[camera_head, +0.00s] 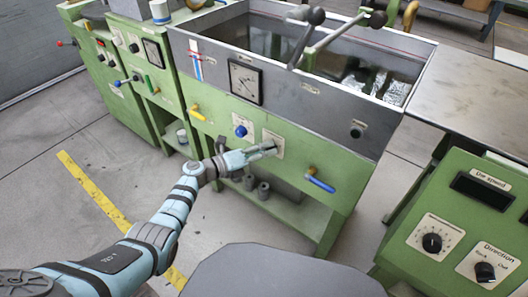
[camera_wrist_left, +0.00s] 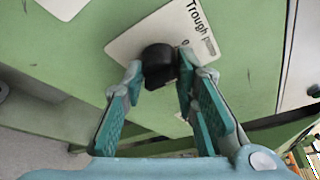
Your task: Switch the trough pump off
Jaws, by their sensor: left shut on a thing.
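The trough pump switch is a black rotary knob (camera_wrist_left: 159,66) on a white label plate (camera_wrist_left: 128,42) whose visible print begins "Trough"; the rest is partly hidden. The plate (camera_head: 279,139) also shows on the green front panel of the trough in the head view. My left gripper (camera_head: 272,147) reaches the panel there. In the left wrist view its two teal fingers (camera_wrist_left: 160,75) are shut on the knob, one on each side. The knob's pointer and most of the plate's lower print are hidden. My right gripper is not in view.
Close by on the panel are a blue knob (camera_head: 241,131), a yellow valve handle (camera_head: 196,113) and a blue-handled valve (camera_head: 320,184). A dial gauge (camera_head: 245,83) sits above. A control box (camera_head: 463,222) stands at the right. A low shelf holds several grey cylinders.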

